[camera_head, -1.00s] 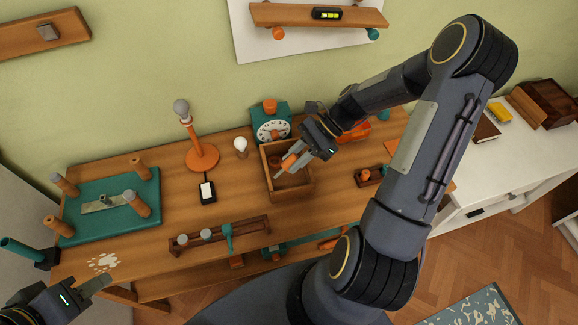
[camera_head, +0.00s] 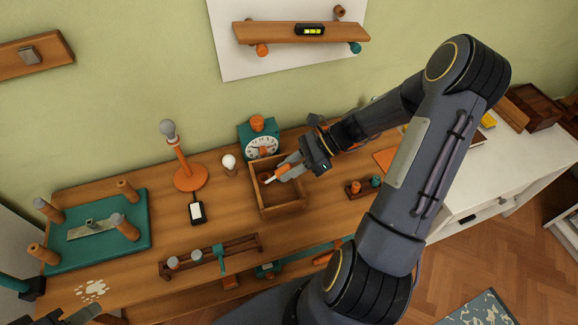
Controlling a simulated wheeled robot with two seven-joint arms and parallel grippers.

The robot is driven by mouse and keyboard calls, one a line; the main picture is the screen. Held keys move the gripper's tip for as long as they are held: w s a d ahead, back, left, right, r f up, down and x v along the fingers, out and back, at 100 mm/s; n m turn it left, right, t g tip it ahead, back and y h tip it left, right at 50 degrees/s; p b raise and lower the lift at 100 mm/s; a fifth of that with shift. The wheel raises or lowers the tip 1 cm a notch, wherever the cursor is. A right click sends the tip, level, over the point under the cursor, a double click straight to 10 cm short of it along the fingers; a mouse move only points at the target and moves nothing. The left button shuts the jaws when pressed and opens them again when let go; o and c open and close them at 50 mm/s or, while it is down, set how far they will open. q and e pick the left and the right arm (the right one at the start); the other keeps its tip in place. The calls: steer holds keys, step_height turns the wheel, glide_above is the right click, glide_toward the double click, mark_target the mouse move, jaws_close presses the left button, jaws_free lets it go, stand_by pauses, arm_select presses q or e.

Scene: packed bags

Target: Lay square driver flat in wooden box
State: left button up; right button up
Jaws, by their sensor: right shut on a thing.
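The wooden box (camera_head: 283,209) is an open-topped brown box standing on the workbench in front of the teal clock. My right gripper (camera_head: 284,170) is over the box's right side, its fingers pointing left and down. It is shut on the square driver (camera_head: 277,174), whose orange part and pale tip show over the box opening. The driver looks tilted, and I cannot tell whether it touches the box. My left gripper (camera_head: 88,314) shows only as a finger at the lower left edge, so its jaw state is unclear.
The teal clock (camera_head: 262,145) stands right behind the box. A light bulb (camera_head: 229,163) and an orange lamp (camera_head: 190,177) stand to its left. A wooden tool rack (camera_head: 212,256) lies in front, and a small peg holder (camera_head: 363,187) is at right.

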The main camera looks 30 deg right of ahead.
steer(key=b, duration=0.4)
glide_above(289, 198)
steer(key=shift+f, duration=3.55)
steer(key=o, duration=1)
steer(key=shift+o, duration=0.2)
steer(key=v, duration=0.8)
steer(key=s+a+r+n+t+h, duration=0.2)
steer(key=s+a+r+n+h, duration=0.5)
steer(key=n, duration=1.4)
steer(key=s+a+r+b, duration=0.1)
steer(key=s+a+r, duration=0.4)
steer(key=s+a, duration=0.1)
steer(key=shift+s+a+r, duration=0.2)
steer(key=shift+s+r, duration=0.15)
steer(key=shift+s, duration=0.25)
